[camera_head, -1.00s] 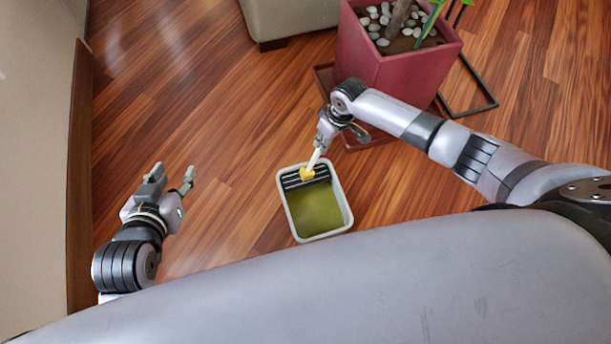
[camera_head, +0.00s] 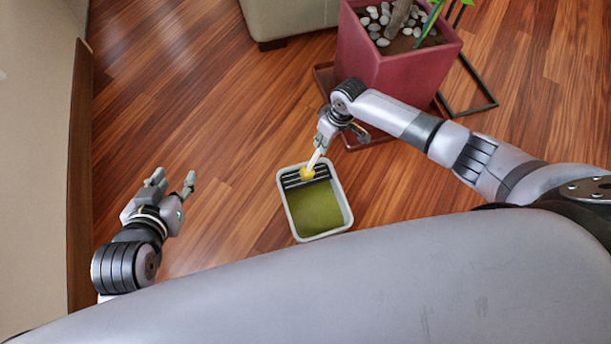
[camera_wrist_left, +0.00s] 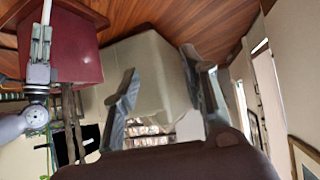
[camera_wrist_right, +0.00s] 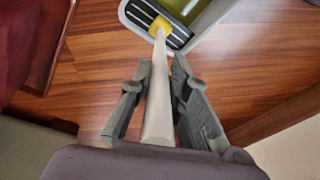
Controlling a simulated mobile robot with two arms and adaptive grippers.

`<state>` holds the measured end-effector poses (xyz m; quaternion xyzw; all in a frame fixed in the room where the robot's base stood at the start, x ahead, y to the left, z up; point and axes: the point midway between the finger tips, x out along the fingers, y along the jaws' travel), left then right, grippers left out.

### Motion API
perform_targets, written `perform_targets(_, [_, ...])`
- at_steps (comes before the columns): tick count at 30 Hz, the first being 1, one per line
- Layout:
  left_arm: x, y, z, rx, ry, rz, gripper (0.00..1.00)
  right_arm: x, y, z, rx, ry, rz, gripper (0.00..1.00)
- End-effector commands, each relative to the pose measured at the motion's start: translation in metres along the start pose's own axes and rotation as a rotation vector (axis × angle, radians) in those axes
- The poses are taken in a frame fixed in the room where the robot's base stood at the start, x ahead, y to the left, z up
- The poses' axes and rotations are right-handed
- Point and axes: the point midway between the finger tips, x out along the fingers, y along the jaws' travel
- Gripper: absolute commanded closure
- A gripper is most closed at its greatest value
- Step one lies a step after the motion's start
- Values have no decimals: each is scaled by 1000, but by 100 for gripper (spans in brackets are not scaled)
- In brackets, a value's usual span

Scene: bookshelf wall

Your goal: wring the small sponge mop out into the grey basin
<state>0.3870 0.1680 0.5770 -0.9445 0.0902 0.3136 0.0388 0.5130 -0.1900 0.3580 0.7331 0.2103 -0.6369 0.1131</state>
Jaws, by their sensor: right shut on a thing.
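The grey basin (camera_head: 347,212) stands on the wood floor with green-yellow liquid in it and a dark slatted wringer (camera_head: 292,181) across its far end. The small sponge mop has a yellow head (camera_head: 307,173) at the wringer and a pale handle (camera_head: 315,157) tilted up from it. My right gripper (camera_head: 322,142) is shut on the handle above the basin's far edge. The right wrist view shows the handle (camera_wrist_right: 158,105) between the fingers and the yellow head (camera_wrist_right: 160,27) against the slats. My left gripper (camera_head: 173,180) is open and empty, left of the basin.
A red planter (camera_head: 395,60) with pebbles and a plant stands on a tray behind the basin, close to my right arm. A beige seat (camera_head: 285,20) is at the back. A wall (camera_head: 35,150) runs along the left. Floor between my left gripper and the basin is clear.

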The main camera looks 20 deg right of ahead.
Motion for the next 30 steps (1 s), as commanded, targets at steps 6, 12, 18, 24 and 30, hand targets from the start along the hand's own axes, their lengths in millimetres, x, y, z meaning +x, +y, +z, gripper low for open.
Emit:
perform_targets(6, [1,1,-4,1,22,3,60,2,0,0,0,0,0,100])
perform_targets(12, [2,3,-9,2,46,6,60,3,0,0,0,0,0,100])
perform_targets(18, [3,3,-13,3,65,7,60,4,0,1,0,0,0,100])
perform_targets(24, [3,3,-17,3,85,8,60,6,0,1,0,0,0,100])
perform_targets(30, [4,4,-21,3,107,9,60,7,0,1,0,0,0,100])
